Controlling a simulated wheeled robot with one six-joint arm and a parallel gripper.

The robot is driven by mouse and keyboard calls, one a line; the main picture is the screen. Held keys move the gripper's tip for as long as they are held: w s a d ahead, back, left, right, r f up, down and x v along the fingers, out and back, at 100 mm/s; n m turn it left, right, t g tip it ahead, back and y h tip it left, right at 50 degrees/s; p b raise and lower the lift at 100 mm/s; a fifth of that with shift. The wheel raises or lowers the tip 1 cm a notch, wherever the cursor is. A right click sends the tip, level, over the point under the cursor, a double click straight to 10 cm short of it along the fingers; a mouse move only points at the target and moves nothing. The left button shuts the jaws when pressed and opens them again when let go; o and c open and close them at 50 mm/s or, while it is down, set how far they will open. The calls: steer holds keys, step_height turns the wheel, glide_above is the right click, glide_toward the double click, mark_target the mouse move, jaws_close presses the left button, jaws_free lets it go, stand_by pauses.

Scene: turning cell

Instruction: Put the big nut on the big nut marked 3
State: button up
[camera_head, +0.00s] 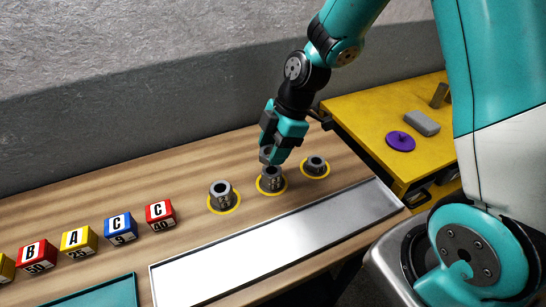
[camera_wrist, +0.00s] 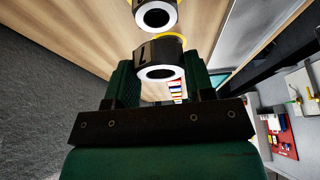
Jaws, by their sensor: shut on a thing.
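My gripper (camera_head: 273,158) points down over the middle of three yellow rings on the wooden bench. A tall nut (camera_head: 221,199) stands on the left ring. The standing nuts' markings are too small to read.
A low nut (camera_head: 316,167) stands on the right ring. A long metal tray (camera_head: 270,246) lies along the bench's front. Lettered blocks (camera_head: 160,216) stand in a row at left. A yellow table (camera_head: 365,115) at right holds a purple disc (camera_head: 400,141) and a grey block (camera_head: 421,122).

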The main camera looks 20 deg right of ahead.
steer(key=shift+f, duration=1.85)
steer(key=shift+f, duration=0.1)
steer(key=o, duration=1)
steer(key=shift+o, duration=0.2)
steer(key=shift+r, duration=0.2)
steer(key=b+v, duration=0.2)
steer(key=v, duration=0.9)
steer(key=s+a+r+m, duration=0.4)
steer(key=s+m, duration=0.1)
steer(key=s, duration=0.4)
steer(key=s+a+r+m, duration=0.4)
steer(key=s+a+m, duration=0.1)
steer(key=s, duration=0.4)
steer(key=shift+s+r+m, duration=0.15)
steer(key=shift+s+m, duration=0.1)
steer(key=shift+m, duration=0.25)
